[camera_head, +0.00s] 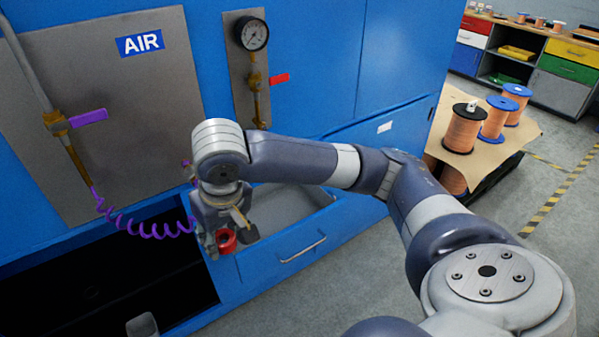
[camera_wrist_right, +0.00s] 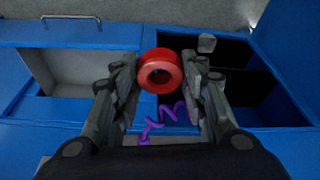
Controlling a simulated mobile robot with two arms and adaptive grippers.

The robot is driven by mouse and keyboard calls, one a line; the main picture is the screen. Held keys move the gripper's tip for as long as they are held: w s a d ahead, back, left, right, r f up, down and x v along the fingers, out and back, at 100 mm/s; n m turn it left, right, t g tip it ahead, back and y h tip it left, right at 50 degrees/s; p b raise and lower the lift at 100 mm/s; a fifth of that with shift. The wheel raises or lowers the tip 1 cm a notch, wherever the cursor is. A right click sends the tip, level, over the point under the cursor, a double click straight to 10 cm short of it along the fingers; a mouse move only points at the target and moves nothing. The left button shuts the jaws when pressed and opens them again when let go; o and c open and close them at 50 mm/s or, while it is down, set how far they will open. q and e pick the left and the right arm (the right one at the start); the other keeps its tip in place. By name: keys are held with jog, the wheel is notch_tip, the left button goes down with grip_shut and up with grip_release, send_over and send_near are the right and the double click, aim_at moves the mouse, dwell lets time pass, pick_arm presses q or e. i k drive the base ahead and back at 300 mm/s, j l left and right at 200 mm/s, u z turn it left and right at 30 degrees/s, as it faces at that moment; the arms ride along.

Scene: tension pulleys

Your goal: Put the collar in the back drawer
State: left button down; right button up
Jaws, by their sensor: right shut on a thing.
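My right gripper (camera_head: 222,236) is shut on a red ring-shaped collar (camera_head: 228,238). In the right wrist view the collar (camera_wrist_right: 160,57) sits between the two fingertips (camera_wrist_right: 160,78), its dark hole facing the camera. An open blue drawer (camera_head: 290,258) with a grey interior lies beside and behind my right gripper in the head view; my arm covers part of it. The same drawer shows at the left in the right wrist view (camera_wrist_right: 80,75). The gripper holds the collar above the cabinet front, near the drawer's left end. My left gripper is not in view.
A purple coiled hose (camera_head: 140,228) hangs beside the gripper. Copper wire spools (camera_head: 465,128) stand at the right.

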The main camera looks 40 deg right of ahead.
aim_at(278, 226)
jog(key=i+l+z, duration=0.1)
jog(key=i+z, duration=0.15)
jog(key=z, duration=0.25)
jog(key=i+z, duration=0.25)
jog(key=z, duration=0.2)
jog(key=i+j, duration=0.2)
jog(key=i, duration=0.25)
